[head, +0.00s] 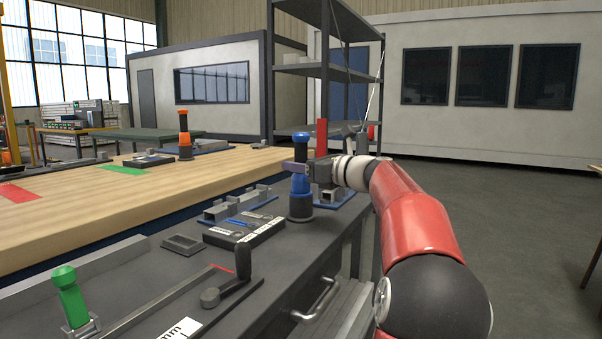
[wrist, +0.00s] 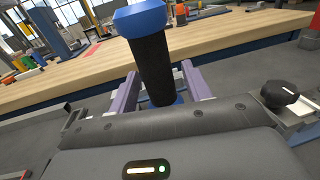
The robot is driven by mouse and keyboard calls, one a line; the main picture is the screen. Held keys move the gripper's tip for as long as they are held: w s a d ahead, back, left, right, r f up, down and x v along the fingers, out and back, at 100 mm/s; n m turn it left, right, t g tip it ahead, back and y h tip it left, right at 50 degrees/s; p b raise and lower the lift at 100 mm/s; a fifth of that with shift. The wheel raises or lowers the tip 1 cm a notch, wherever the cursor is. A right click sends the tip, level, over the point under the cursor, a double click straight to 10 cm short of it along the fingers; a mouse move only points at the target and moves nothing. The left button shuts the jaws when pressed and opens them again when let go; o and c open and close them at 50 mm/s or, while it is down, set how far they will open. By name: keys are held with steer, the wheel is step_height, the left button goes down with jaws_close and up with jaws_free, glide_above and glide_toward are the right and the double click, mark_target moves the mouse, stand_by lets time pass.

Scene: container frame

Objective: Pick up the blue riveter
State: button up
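The blue riveter (head: 301,184) stands upright on the dark workbench top, with a blue cap and a dark round base. My gripper (head: 297,167) reaches in from the right at the riveter's upper part. In the wrist view the riveter (wrist: 152,62) shows as a blue head on a black shaft. The two purple fingers of my gripper (wrist: 160,88) are apart, one on each side of the shaft, with gaps visible beside it. The fingertips and the riveter's lower end are partly hidden in the wrist view.
A green-handled tool (head: 70,297), a black lever tool (head: 232,284), a small tray (head: 183,244) and blue-based metal fixtures (head: 238,204) lie on the dark bench. An orange riveter-like tool (head: 185,136) stands on the wooden table (head: 150,190) behind. Open floor lies to the right.

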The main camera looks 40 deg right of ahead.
steer(key=c, duration=0.9)
steer(key=shift+r, duration=0.2)
